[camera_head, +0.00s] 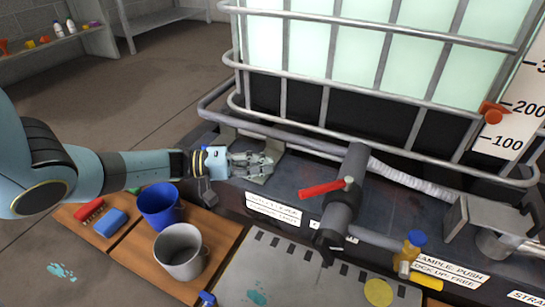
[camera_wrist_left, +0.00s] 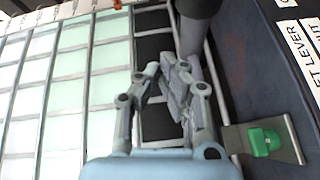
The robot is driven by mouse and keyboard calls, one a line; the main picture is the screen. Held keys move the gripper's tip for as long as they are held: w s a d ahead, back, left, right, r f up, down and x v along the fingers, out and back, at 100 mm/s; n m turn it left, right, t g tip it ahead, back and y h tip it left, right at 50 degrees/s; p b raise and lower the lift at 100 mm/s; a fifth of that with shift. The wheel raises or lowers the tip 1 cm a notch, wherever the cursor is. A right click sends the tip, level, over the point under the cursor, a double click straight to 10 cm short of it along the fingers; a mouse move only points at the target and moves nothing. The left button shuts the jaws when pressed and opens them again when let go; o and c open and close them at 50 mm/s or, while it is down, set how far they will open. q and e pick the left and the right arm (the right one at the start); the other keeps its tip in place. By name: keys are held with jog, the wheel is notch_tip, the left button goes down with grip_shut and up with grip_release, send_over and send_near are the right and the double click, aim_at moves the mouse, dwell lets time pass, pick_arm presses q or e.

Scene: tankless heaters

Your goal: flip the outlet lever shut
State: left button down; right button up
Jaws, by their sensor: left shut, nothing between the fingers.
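The outlet lever (camera_head: 326,187) is a red handle on the dark grey valve pipe (camera_head: 342,213) in front of the caged tank. It points left from its pivot, across the pipe, in the head view. My left gripper (camera_head: 270,167) is shut and empty, left of the lever and apart from it. In the left wrist view, my gripper's fingers (camera_wrist_left: 178,72) are together, with a dark cylindrical part (camera_wrist_left: 197,6) beyond them. The red lever cannot be made out there. My right gripper is not in view.
The tank cage (camera_head: 370,95) stands behind the valve. A blue bucket (camera_head: 160,205), a grey bucket (camera_head: 181,251), a red brush (camera_head: 89,210) and a blue sponge (camera_head: 111,223) are at lower left.

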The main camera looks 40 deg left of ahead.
aim_at(322, 189)
pick_arm(q)
jog(key=w+d+f+b, duration=0.1)
jog(key=w+d+b, duration=0.1)
jog(key=d, duration=0.7)
jog(key=shift+w, duration=0.75)
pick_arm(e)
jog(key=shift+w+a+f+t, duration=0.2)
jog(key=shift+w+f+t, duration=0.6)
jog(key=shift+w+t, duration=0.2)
pick_arm(q)
jog(key=shift+f, duration=0.1)
